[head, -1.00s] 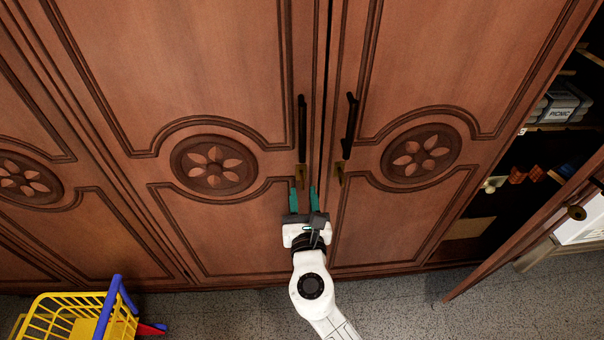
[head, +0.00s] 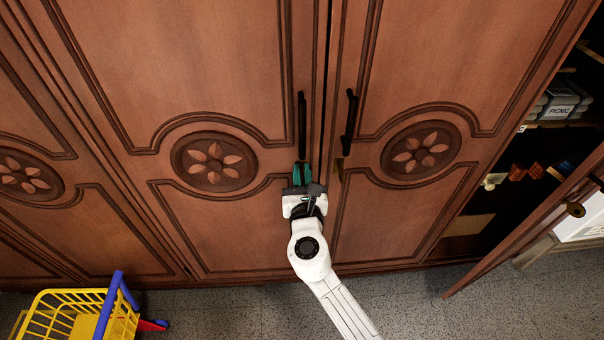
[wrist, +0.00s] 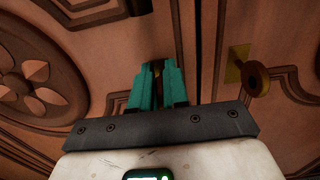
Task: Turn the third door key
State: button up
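A tall brown wooden cabinet has carved doors; the middle left door (head: 218,70) and middle right door (head: 450,60) are shut. My gripper (head: 302,172) is at the lock of the middle left door, just below its black handle (head: 302,125). In the wrist view, its teal fingers (wrist: 158,80) are close together with a small brassy key (wrist: 158,70) between them. The fingers hide most of this key and its lock plate. Another brass key (wrist: 256,79) sits in the middle right door, right of my gripper; it also shows in the head view (head: 341,170).
The far right door (head: 540,220) stands open, showing shelves with boxes (head: 562,98). A yellow and blue toy cart (head: 85,315) is on the floor at lower left. The grey speckled floor (head: 220,305) in front of the middle doors is clear.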

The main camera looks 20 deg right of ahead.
grip_shut()
jog(key=shift+f+m+b, duration=0.1)
jog(key=shift+m+b, duration=0.25)
jog(key=shift+m, duration=0.05)
jog(key=m+b, duration=0.2)
jog(key=shift+d+f+m, duration=0.15)
jog(key=shift+m, duration=0.25)
jog(key=shift+s+d+f+m+b, duration=0.1)
jog(key=shift+d+f+m+b, duration=0.1)
jog(key=shift+m+b, duration=2)
jog(key=shift+s+d+f+m+b, duration=0.15)
jog(key=shift+m+b, duration=1.5)
jog(key=shift+m, duration=0.95)
jog(key=shift+d+f+m+b, duration=0.15)
jog(key=shift+f+m+b, duration=0.05)
jog(key=shift+m+b, duration=2)
jog(key=shift+m, duration=0.3)
